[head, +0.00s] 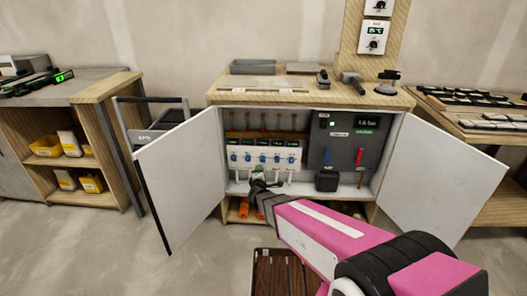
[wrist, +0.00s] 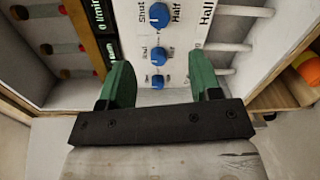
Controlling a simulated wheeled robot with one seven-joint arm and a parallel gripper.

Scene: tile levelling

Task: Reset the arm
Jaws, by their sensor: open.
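My pink arm reaches from the lower right in the head view into the open cabinet (head: 310,97). My gripper (head: 258,172) is at the left part of the cabinet, just below a white valve panel (head: 240,160) with a row of blue knobs (head: 262,157). In the wrist view my gripper (wrist: 160,80) has its two green fingers spread wide, with nothing held between them. Several blue knobs (wrist: 159,15) in a line show beyond and between the fingertips. I cannot tell whether a finger touches the panel.
White cabinet doors stand open at left (head: 185,180) and right (head: 440,175), flanking my arm. A dark control box (head: 345,140) with a red and a blue handle fills the cabinet's right side. A slatted wooden pallet (head: 280,275) lies on the floor in front.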

